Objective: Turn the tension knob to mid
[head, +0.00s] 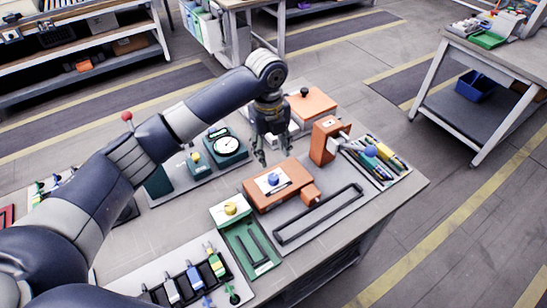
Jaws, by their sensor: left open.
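My left arm reaches in from the left, and its open, empty gripper (262,156) points down above the middle of the bench. It hangs a little behind an orange block (261,198) and touches nothing that I can see. A blue knob (273,179) sits on a white dial plate on that block. A pointer mark or scale on the plate is too small to read. Other knobs show too: a yellow one (230,209) on a green unit and a yellow one (195,157) on a teal unit. I cannot tell from labels which is the tension knob.
A teal unit with a round gauge (228,146) stands left of the gripper. An orange upright (323,142) and a tray of pens or tools (385,165) stand right. A black rectangular frame (318,214) lies in front. Several coloured tools (195,277) lie front left.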

